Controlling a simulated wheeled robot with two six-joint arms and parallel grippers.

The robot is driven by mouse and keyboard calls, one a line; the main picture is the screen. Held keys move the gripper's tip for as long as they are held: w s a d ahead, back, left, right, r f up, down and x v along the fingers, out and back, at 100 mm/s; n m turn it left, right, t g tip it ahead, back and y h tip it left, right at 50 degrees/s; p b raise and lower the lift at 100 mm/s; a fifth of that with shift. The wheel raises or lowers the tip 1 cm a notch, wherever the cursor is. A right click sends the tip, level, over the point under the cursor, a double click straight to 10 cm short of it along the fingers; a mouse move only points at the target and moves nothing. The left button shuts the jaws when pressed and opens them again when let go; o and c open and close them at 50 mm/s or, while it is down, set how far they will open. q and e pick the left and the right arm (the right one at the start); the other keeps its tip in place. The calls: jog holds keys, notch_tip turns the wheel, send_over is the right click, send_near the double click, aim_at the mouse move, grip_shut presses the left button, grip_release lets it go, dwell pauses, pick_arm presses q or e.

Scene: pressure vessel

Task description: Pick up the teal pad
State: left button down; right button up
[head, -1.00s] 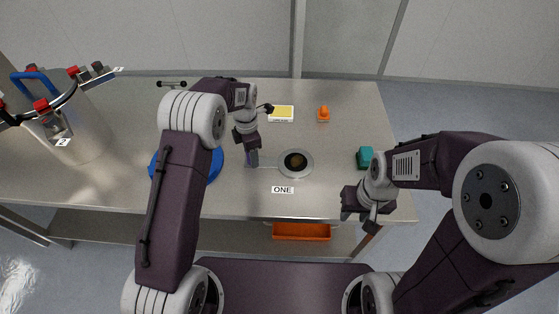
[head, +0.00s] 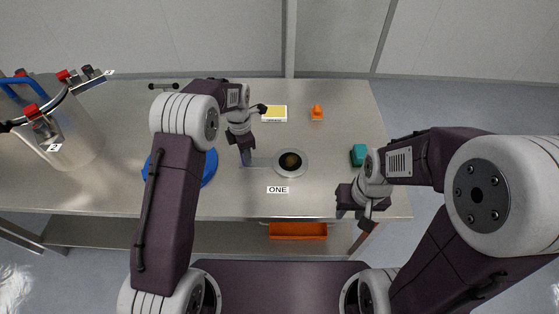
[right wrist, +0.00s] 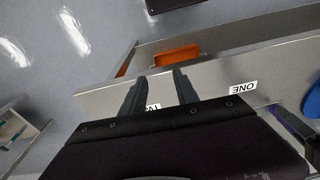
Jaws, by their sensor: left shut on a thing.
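The teal pad (head: 358,155) is a small block on the right part of the steel table, partly beside my right forearm in the head view. I do not see it in the right wrist view. My right gripper (head: 353,219) is at the table's front right edge, nearer me than the pad and apart from it. In the right wrist view my right gripper (right wrist: 158,78) has its two fingers spread with nothing between them. My left gripper (head: 246,163) points down at mid table, shut on the flat grey handle (head: 263,162) beside a round grey disc with a dark centre (head: 291,163).
An orange piece (head: 317,112) and a yellow-topped box (head: 274,113) stand farther back. A blue disc (head: 208,168) lies behind my left arm. The clamped metal vessel (head: 72,142) stands at left. An orange bin (head: 298,231) is below the table's front edge (right wrist: 225,78).

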jog(key=o, duration=1)
jog(key=shift+o, duration=0.2)
jog(key=w+d+r+m+h, duration=0.1)
jog(key=w+r+m, duration=0.4)
jog(key=w+m, duration=0.3)
jog(key=w+d+r+m, duration=0.2)
jog(key=w+r+m, duration=0.4)
jog(key=w+m, duration=0.15)
jog(key=m+g, duration=0.1)
jog(key=m, duration=0.1)
send_over(362, 151)
jog(key=a, duration=0.2)
notch_tip(362, 151, down, 5)
jog(key=shift+h, duration=0.3)
jog(key=f, duration=0.6)
jog(key=shift+w+d+f, duration=0.25)
jog(key=shift+d+f, duration=0.1)
jog(key=shift+d, duration=0.05)
jog(key=shift+s+d+f, duration=0.1)
jog(key=shift+d+f, duration=0.1)
jog(key=shift+f, duration=0.65)
jog(key=shift+s+d+f, duration=0.1)
jog(key=shift+d+f, duration=0.1)
jog(key=shift+f, duration=0.6)
jog(key=shift+d+f, duration=0.2)
jog(key=shift+f, duration=0.65)
